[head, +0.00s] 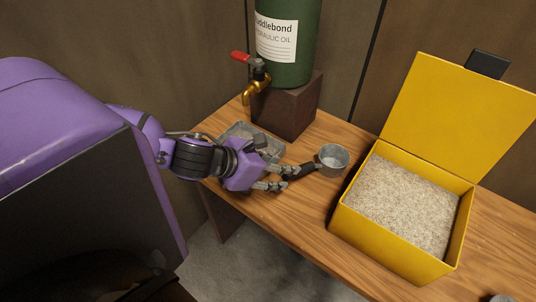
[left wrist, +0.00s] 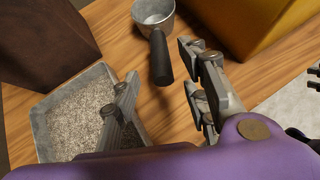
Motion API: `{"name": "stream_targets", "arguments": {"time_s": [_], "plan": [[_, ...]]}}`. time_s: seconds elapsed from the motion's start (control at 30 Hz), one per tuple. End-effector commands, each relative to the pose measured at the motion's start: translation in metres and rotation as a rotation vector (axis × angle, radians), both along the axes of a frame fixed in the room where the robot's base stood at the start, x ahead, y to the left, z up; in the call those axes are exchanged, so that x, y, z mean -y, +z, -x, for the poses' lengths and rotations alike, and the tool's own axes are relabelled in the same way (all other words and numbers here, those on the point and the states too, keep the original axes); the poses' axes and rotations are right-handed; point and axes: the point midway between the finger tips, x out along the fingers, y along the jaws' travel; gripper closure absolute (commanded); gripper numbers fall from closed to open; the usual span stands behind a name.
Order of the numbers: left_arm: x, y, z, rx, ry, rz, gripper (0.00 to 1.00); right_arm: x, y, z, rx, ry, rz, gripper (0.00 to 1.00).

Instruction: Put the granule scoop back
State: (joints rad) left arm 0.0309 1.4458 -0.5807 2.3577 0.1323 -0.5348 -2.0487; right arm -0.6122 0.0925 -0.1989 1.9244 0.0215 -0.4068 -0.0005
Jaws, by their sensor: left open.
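The granule scoop (head: 333,158) is a round grey metal cup with a black handle (head: 300,171). It rests on the wooden bench, left of the yellow box, handle pointing toward my left gripper (head: 282,175). In the left wrist view the scoop (left wrist: 154,14) is at the top, and its handle end (left wrist: 162,70) shows between the spread fingertips (left wrist: 160,66). The fingers are open, and no grip on the handle shows. The inside of the cup looks empty in the head view.
The yellow box (head: 343,219), lid raised, holds pale granules (head: 405,205). A grey metal tray (head: 238,130) with granules lies partly behind my left gripper. A green oil drum (head: 288,70) with a brass tap stands on a dark block (head: 290,108). Bare bench lies in front of the scoop.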

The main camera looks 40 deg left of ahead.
Motion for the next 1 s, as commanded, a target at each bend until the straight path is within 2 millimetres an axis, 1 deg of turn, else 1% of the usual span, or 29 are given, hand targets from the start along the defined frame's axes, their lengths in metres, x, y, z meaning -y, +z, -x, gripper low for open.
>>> {"name": "stream_targets", "arguments": {"time_s": [0.03,0.07,0.3,0.53,1.0], "plan": [[-0.005,0.009,0.007,0.003,-0.001,-0.005,0.59,-0.001,0.006,-0.005,0.012,0.001,-0.001,0.6],[-0.006,0.013,0.011,0.003,-0.002,-0.005,0.59,-0.001,0.007,-0.006,0.014,0.001,-0.002,0.6],[-0.012,0.023,0.024,0.001,0.0,-0.001,0.59,-0.004,0.007,-0.005,0.012,0.006,-0.004,0.6],[-0.012,0.024,0.026,0.001,0.0,0.0,0.59,-0.003,0.004,-0.002,0.005,0.007,-0.003,0.6],[-0.012,0.024,0.025,0.001,0.0,0.0,0.59,0.0,0.004,-0.002,0.006,0.003,0.0,0.6]]}}
